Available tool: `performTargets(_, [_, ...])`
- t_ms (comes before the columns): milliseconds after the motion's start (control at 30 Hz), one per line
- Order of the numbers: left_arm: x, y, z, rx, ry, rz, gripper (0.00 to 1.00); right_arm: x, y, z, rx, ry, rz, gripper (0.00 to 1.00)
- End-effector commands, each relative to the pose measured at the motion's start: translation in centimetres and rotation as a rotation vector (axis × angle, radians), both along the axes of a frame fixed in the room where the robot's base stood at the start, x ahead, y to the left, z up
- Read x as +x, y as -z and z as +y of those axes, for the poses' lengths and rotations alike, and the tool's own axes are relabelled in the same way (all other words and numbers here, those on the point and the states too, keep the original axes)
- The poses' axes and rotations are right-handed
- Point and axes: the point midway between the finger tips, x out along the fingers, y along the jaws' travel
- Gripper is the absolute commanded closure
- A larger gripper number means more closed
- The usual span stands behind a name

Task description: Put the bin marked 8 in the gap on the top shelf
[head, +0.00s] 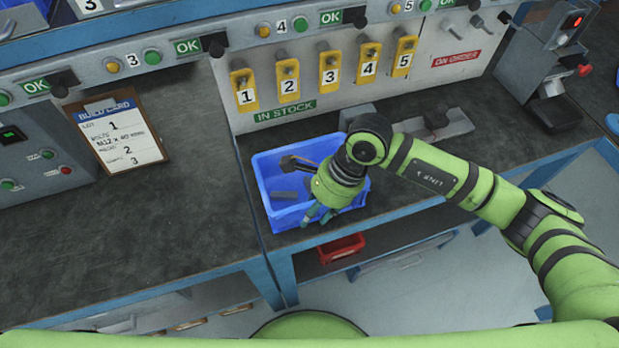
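A blue open bin (283,213) stands on the dark bench top near its front edge. Some dark grey parts lie in it. No number 8 shows on the faces I can see. My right gripper (319,214) points down at the bin's front wall, right of its middle. The wrist hides much of the bin's right side. The fingertips are small and dark against the bin, so I cannot tell whether they are closed on the wall. My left gripper is not in view. A gap on a top shelf cannot be made out.
Yellow numbered tags (330,70) hang on the panel behind the bin. A build card (118,130) lies at left. A red bin (341,248) sits below the bench edge. A grey device (545,60) stands at back right. The bench left of the blue bin is clear.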

Motion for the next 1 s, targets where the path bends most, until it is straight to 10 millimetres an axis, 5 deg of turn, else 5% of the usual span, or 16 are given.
performTargets(167, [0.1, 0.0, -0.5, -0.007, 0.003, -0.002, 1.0, 0.0, 0.1, 0.0, 0.0, 0.0, -0.001, 0.63])
performTargets(300, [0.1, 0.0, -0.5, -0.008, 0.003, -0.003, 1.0, 0.0, 0.0, 0.0, 0.0, -0.001, -0.001, 1.0])
performTargets(1000, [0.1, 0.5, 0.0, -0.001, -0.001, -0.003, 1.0, 0.2, -1.8, 0.1, 0.004, -0.001, -0.007, 1.0])
